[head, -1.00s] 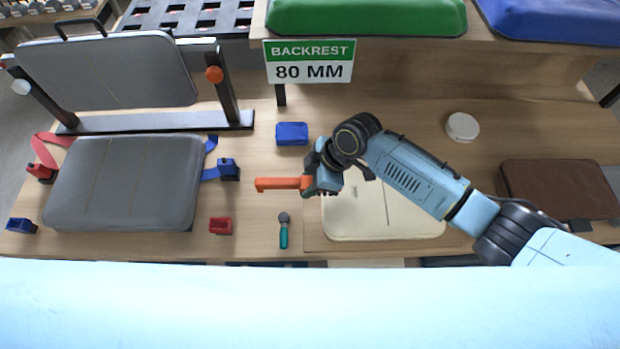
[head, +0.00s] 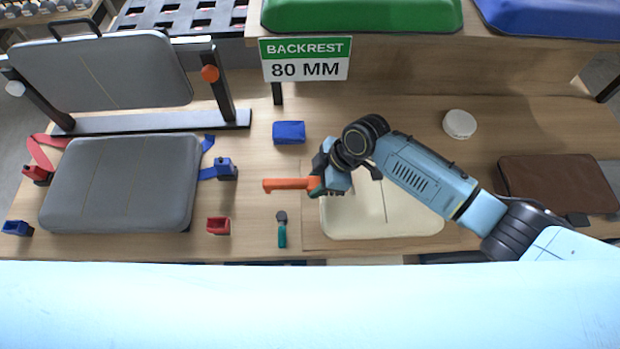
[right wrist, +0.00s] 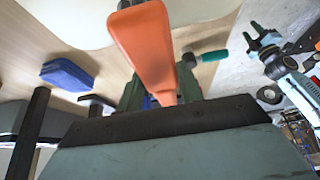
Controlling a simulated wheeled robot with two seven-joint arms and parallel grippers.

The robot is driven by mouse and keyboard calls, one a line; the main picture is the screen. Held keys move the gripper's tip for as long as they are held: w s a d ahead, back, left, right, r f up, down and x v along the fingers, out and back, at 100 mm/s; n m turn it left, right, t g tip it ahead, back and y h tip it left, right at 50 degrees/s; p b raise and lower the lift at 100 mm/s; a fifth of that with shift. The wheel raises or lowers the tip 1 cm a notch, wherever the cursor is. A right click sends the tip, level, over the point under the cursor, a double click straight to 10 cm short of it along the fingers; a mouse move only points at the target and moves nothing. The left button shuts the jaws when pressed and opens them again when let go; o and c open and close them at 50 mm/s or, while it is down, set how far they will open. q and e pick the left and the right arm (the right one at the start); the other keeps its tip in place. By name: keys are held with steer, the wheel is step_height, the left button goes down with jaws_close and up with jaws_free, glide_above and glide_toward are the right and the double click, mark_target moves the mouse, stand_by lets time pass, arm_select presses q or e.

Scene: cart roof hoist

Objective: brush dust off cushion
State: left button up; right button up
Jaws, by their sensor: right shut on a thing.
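My right gripper (head: 326,178) is shut on an orange tool (head: 288,184), which sticks out to the left over the bench. It fills the middle of the right wrist view (right wrist: 150,50), with a dark end at the top; I cannot make out bristles. The gripper is above the left edge of a cream cushion (head: 410,215), and my arm hides part of it. A grey cushion (head: 120,185) lies flat on the left. No dust is distinguishable on either. What looks like my left gripper (right wrist: 258,38) is small at the right of the right wrist view; its jaw state is unclear.
A blue block (head: 289,132), a red block (head: 218,226) and a teal-handled tool (head: 282,232) lie around the orange tool. A grey backrest (head: 100,72) leans in a black frame. A white round tub (head: 459,124) and brown cushion (head: 555,185) are right.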

steer(key=shift+d+p, duration=0.35)
steer(key=shift+d, duration=1.5)
steer(key=shift+w+d, duration=0.1)
steer(key=shift+d, duration=2.5)
steer(key=shift+w+d, duration=0.15)
steer(key=shift+d, duration=4.3)
steer(key=shift+a+p, duration=0.3)
steer(key=shift+a, duration=4.05)
steer(key=shift+s+a, duration=0.15)
steer(key=shift+a, duration=1.35)
steer(key=shift+s+a, duration=0.1)
steer(key=shift+a, duration=1.35)
steer(key=shift+a+b, duration=0.45)
steer(key=shift+a, duration=2.3)
steer(key=shift+s, duration=0.1)
